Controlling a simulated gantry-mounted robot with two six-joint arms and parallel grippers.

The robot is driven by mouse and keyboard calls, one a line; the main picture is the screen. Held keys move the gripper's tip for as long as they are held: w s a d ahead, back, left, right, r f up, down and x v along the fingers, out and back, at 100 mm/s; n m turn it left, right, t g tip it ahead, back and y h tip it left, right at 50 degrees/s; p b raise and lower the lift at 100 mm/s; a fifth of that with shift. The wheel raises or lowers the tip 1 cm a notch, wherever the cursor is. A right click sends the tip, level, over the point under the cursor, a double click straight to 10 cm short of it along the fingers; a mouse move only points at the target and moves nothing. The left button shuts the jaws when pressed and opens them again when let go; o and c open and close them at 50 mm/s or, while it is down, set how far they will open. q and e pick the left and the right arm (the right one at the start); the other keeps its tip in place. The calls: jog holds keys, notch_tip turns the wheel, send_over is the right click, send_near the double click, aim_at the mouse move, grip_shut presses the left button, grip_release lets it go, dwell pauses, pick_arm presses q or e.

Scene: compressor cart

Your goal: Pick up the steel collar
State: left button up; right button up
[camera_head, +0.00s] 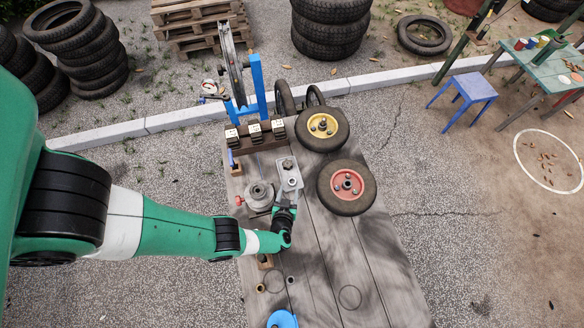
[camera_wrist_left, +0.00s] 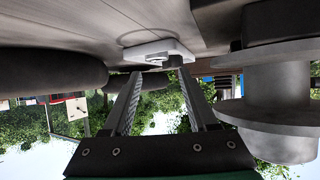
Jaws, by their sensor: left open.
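A small grey ring, which looks like the steel collar (camera_head: 292,182), sits on the near end of a pale metal plate (camera_head: 285,175) on the plank bench. In the left wrist view the plate (camera_wrist_left: 145,52) shows upside down beyond the fingertips, with a small grey piece on it. My left gripper (camera_head: 288,201) is just on the near side of the plate, its fingers directed at it. In the wrist view the jaws (camera_wrist_left: 159,75) are apart with nothing held between them. My right gripper is out of view.
A grey flanged hub (camera_head: 260,193) stands close left of the gripper; it looms large in the wrist view (camera_wrist_left: 272,90). A red-hubbed wheel (camera_head: 346,187) and a yellow-hubbed wheel (camera_head: 322,129) lie to the right. The near right planks are mostly clear.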

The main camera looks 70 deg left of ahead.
aim_at(292, 179)
pick_arm(q)
jog(key=shift+a, duration=0.1)
jog(key=b+x, duration=0.2)
jog(key=x, duration=0.1)
jog(key=b+x, duration=0.1)
jog(key=shift+w+f+b, duration=0.2)
jog(key=shift+f+b, duration=0.1)
jog(key=shift+f, duration=0.2)
jog(key=shift+w+a, duration=0.15)
jog(key=shift+a, duration=0.1)
grip_shut()
